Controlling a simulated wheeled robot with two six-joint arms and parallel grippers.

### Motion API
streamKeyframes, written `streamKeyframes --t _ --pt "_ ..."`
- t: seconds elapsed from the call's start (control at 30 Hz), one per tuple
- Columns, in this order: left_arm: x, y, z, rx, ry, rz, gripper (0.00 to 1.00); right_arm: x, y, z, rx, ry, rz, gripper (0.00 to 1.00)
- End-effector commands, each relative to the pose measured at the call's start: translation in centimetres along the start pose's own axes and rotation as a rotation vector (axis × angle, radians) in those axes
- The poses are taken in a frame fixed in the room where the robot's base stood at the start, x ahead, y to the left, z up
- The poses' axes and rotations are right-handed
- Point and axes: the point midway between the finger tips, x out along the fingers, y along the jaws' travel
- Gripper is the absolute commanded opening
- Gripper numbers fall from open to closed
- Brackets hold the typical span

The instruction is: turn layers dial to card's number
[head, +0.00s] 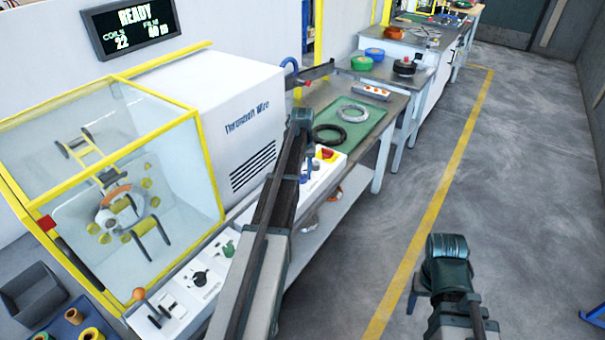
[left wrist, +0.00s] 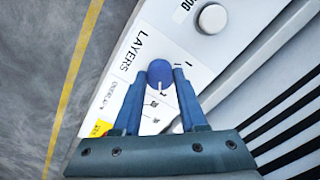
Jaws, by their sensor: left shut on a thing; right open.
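The blue LAYERS dial (left wrist: 160,74) sits on the white control panel (left wrist: 128,78). In the left wrist view my left gripper (left wrist: 162,80) is shut on it, with one blue finger on each side. A short pale pointer mark shows on the dial's lower side, near small printed digits. The digits are too small to read surely. In the head view my left gripper (head: 304,155) reaches down over the panel, and the dial is hidden there. My right gripper (head: 418,286) is open and empty, low over the floor at right. I cannot make out a card with a readable number.
A white knob (left wrist: 212,18) is beside the dial. The caged wrapping machine (head: 240,110) stands behind the panel, with a READY display (head: 132,27) above. A green mat (head: 352,112) holds two coils. The right floor is free.

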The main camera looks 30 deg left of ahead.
Motion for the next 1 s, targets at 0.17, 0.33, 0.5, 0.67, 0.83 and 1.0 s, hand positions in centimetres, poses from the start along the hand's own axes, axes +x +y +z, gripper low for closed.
streamKeyframes --t 0.17,0.33,0.5,0.67,0.83,1.0 --pt "0.0 0.0 0.0 0.04 0.0 0.0 0.0 0.0 0.0 0.0 0.0 0.0 0.0 0.64" --pt "0.0 0.01 0.0 0.057 0.0 0.0 0.0 0.0 0.0 0.0 0.0 0.0 0.0 0.64" --pt "0.0 0.0 0.0 0.059 0.0 0.0 0.0 0.0 0.0 0.0 0.0 0.0 0.0 0.64" --pt "0.0 0.01 0.0 0.058 0.0 0.0 0.0 0.0 0.0 0.0 0.0 0.0 0.0 0.64" --pt "0.0 0.01 0.0 0.057 0.0 0.0 0.68 0.0 0.0 0.0 0.0 0.0 0.0 0.64" --pt "0.0 0.01 0.0 0.057 0.0 0.0 0.71 0.0 0.0 0.0 0.0 0.0 0.0 0.64"
